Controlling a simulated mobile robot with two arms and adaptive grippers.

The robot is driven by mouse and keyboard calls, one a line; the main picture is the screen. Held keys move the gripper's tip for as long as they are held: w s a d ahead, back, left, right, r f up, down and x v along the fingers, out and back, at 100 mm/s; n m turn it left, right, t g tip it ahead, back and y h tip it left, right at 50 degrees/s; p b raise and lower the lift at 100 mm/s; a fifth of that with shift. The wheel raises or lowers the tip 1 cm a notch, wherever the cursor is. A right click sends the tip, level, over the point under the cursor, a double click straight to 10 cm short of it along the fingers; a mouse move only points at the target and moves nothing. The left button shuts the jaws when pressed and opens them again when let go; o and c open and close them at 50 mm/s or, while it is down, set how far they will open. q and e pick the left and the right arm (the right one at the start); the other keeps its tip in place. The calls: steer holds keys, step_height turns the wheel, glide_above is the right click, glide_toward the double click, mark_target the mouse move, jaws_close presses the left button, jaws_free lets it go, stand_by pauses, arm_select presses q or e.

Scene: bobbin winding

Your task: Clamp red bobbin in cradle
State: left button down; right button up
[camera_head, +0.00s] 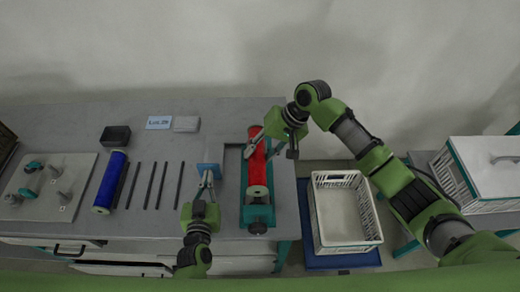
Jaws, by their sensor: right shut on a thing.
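The red bobbin (257,169) lies lengthwise in the teal and grey cradle (258,216), near the table's right edge. Its pale near end faces me. My right gripper (268,145) is at the bobbin's far end, with a finger crossing over its red surface. It is shut on the bobbin as far as I can tell; the exact contact is partly hidden.
A blue bobbin (110,182) and several dark rods (150,186) lie to the left on the grey table (225,120). A plate with pegs (78,178) is at the far left. A white basket (320,232) stands right of the table.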

arm_select(q)
steer(key=shift+w+r, duration=0.2)
steer(key=shift+r, duration=0.05)
arm_select(e)
steer(key=shift+f, duration=1.75)
steer(key=shift+f, duration=1.4)
steer(key=o, duration=1.3)
steer(key=shift+o, duration=0.2)
